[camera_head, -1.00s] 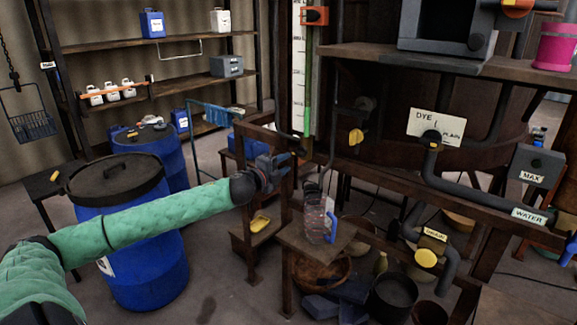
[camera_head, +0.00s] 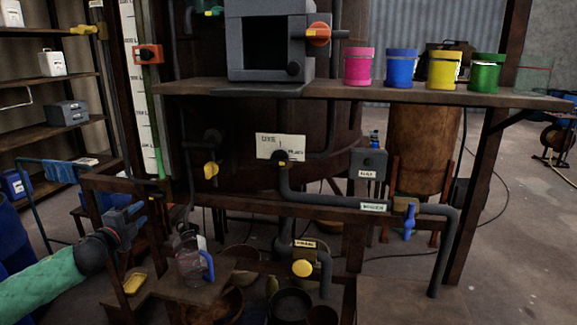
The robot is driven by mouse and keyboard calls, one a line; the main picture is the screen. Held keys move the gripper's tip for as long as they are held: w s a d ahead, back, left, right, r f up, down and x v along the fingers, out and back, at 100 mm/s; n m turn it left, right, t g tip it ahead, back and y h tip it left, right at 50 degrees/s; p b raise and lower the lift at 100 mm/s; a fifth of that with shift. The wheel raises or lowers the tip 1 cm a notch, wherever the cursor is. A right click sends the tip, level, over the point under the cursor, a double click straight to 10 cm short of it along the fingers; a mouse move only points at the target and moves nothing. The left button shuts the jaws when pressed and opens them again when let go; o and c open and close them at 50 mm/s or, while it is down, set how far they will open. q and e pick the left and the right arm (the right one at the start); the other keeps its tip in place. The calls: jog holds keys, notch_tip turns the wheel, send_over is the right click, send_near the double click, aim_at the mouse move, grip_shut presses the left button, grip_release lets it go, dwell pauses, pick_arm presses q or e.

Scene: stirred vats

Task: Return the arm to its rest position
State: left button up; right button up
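My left arm, in a green sleeve, comes in from the lower left. Its gripper (camera_head: 132,217) is at the left of the head view, up and to the left of a clear jug (camera_head: 190,264) with a blue handle. The gripper's fingers look parted, with nothing seen between them. The jug stands upright on a small wooden stand (camera_head: 208,287), apart from the gripper. My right gripper is not in view.
A wooden frame with a beam (camera_head: 320,207) and grey pipes (camera_head: 335,204) stands close ahead. A shelf (camera_head: 400,92) above holds a grey box (camera_head: 268,45) and pink, blue, yellow and green pots. Blue drums are at the left edge. Open floor (camera_head: 520,260) lies to the right.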

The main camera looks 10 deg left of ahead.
pick_arm(q)
jog(key=a+f+n+g+y, duration=0.4)
jog(key=a+f+n+y, duration=0.35)
jog(key=a+f, duration=0.2)
jog(key=s+d+f+n+g+h, duration=0.1)
jog(key=s+d+f+n+g, duration=0.15)
jog(key=f, duration=0.75)
jog(key=s+d+f+n+g, duration=0.1)
jog(key=s+d+f, duration=0.25)
jog(key=f, duration=0.55)
jog(key=s+d+f+n+g+h, duration=0.1)
jog(key=s+d+f+n+g, duration=0.15)
jog(key=f, duration=0.75)
jog(key=s+d+f+n+g+h, duration=0.1)
jog(key=s+d+f+g, duration=0.1)
jog(key=s+d+f, duration=0.7)
jog(key=s+d+f+g+h, duration=0.1)
jog(key=s+d+f+g, duration=0.1)
jog(key=s+d+f, duration=0.75)
jog(key=s+d+f+n+g+h, duration=0.1)
jog(key=s+d+f, duration=0.5)
jog(key=s+d, duration=0.3)
jog(key=s+d+f+n+g+h, duration=0.1)
jog(key=s+d+f+h, duration=0.1)
jog(key=s+d+f, duration=0.4)
jog(key=s+d, duration=0.3)
jog(key=s, duration=0.1)
jog(key=shift+s+f+g, duration=0.3)
jog(key=shift+g, duration=0.1)
